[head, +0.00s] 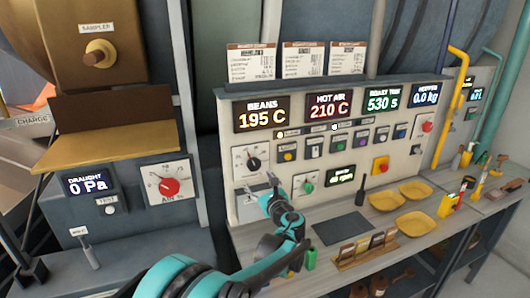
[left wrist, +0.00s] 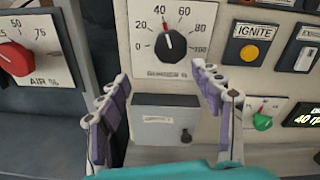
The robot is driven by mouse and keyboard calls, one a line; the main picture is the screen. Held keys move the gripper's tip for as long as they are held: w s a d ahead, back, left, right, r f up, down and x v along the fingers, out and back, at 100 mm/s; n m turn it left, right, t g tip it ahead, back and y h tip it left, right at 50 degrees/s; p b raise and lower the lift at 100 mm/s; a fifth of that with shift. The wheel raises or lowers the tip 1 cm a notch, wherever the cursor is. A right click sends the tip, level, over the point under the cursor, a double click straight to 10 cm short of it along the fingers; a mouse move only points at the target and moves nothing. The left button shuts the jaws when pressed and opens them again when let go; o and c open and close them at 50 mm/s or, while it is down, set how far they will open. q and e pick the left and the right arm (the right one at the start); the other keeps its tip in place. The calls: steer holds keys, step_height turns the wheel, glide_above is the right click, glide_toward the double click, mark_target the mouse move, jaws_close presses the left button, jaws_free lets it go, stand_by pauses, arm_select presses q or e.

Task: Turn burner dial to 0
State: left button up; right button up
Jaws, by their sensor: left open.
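The burner dial (head: 253,163) is a round black knob on a white scale plate in the control panel, below the BEANS display. My left gripper (head: 271,192) is in front of the panel, below the dial. In the left wrist view the left gripper (left wrist: 160,74) is open and empty, its fingers spread below and either side of the dial. My right gripper is not in view.
A grey box (left wrist: 165,122) with a small black knob juts out below the dial. The red AIR dial (head: 169,186) is to the left, the IGNITE button (left wrist: 249,53) to the right. A green knob (head: 308,187) is lower right. Yellow bowls (head: 416,223) stand on the counter.

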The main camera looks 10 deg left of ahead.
mark_target(255, 166)
arm_select(q)
steer(key=shift+m+t, duration=0.4)
steer(key=shift+m, duration=0.1)
steer(key=shift+w+d+r+b+x, duration=0.1)
steer(key=shift+w+d+b+x, duration=0.1)
steer(key=shift+x, duration=1.2)
steer(key=shift+w+d+r+b+x, duration=0.15)
steer(key=shift+d+b+x, duration=0.1)
steer(key=shift+x, duration=1.2)
steer(key=shift+w+d+r+b+x, duration=0.1)
steer(key=shift+d+b+x, duration=0.1)
steer(key=shift+x, duration=1.2)
steer(key=c, duration=1.2)
